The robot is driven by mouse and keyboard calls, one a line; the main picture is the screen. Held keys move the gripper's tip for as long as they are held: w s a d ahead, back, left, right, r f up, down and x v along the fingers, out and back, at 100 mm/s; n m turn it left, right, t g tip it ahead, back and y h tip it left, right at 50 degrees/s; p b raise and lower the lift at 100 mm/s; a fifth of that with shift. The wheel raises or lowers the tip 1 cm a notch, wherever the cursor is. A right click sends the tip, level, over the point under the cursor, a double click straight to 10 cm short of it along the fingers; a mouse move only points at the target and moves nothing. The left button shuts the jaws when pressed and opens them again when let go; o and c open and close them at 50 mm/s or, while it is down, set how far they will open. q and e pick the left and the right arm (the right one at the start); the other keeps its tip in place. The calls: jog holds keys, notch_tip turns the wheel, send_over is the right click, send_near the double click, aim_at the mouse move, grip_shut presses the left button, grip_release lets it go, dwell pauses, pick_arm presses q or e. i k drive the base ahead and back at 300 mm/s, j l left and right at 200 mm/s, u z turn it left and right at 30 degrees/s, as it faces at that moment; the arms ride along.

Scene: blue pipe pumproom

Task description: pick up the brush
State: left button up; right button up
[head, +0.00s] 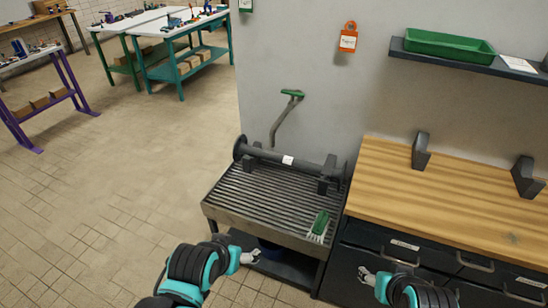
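A brush (320,225) with a green back and white bristles lies on the right front part of a dark slatted grate table (240,205). My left gripper (256,257) is in front of the table's front edge, left of the brush and apart from it. It looks open, with nothing between its fingers. My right gripper (363,275) is in front of the dark drawers, nearer than the brush and to its right. It also looks open and empty.
A dark flanged pipe (300,164) lies across the grate's back, behind the brush. A hose with a green top (292,93) rises behind it. A wooden bench (440,195) with two dark brackets adjoins on the right, under a shelf (455,58).

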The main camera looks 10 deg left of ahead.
aim_at(320, 227)
jog(key=i+j+u, duration=0.15)
jog(key=u, duration=0.2)
jog(key=i+j+u, duration=0.15)
jog(key=u, duration=0.2)
